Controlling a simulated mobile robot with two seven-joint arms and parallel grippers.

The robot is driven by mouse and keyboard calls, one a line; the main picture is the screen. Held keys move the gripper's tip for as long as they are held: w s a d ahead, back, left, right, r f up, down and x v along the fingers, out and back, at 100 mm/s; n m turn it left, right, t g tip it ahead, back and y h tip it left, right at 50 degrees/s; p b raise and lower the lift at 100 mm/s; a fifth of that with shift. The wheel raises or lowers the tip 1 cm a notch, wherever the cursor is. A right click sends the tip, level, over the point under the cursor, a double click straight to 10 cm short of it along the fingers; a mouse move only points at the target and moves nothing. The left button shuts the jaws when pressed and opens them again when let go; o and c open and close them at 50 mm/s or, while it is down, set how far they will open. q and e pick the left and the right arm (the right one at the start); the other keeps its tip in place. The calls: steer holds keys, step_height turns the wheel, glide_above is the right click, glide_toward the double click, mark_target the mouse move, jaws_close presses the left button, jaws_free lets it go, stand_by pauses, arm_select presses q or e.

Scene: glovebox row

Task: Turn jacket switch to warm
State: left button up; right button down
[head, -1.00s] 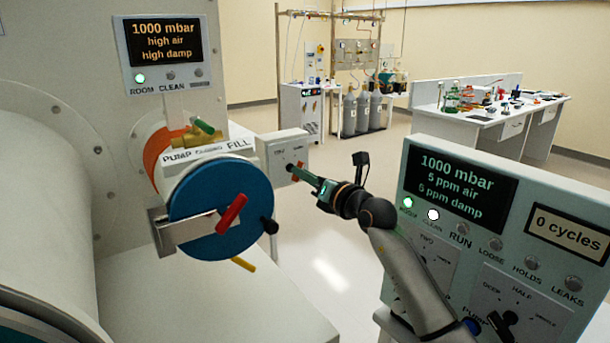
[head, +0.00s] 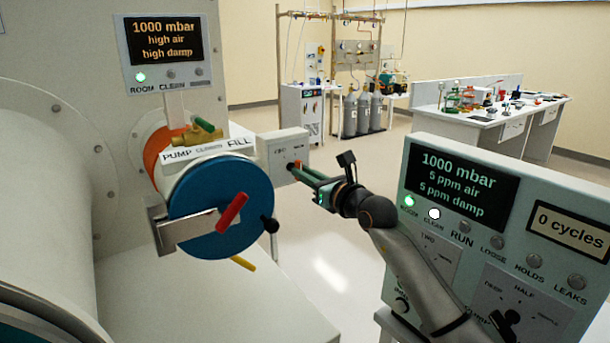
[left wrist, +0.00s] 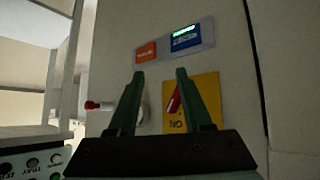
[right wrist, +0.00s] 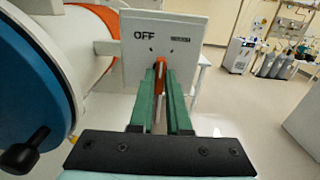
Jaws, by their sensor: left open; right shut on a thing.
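The jacket switch is a pale box (head: 283,150) beside the blue round door, with a small red-orange handle (right wrist: 160,66) on its face. In the right wrist view its face (right wrist: 190,28) reads OFF at left, with a small dark label at right, too blurred to read surely. My right gripper (head: 303,171) has its green fingers shut on the handle; in the right wrist view (right wrist: 162,82) the handle stands roughly upright between them. My left gripper (left wrist: 158,78) is open and empty before a panel with a red lever (left wrist: 174,98) on a yellow plate; the head view does not show it.
The blue door (head: 221,208) with red and black handles is left of the switch. A control panel (head: 395,245) stands at right, close to my right arm. A brass valve with a green handle (head: 205,125) sits above the door. Open floor lies behind.

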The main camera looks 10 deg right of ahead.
stand_by(0.3)
steer(key=c, duration=0.9)
jaws_free()
steer(key=b+v, duration=0.2)
steer(key=v, duration=1)
steer(key=shift+s+d+f, duration=0.1)
steer(key=shift+s+d, duration=0.05)
steer(key=shift+s, duration=0.1)
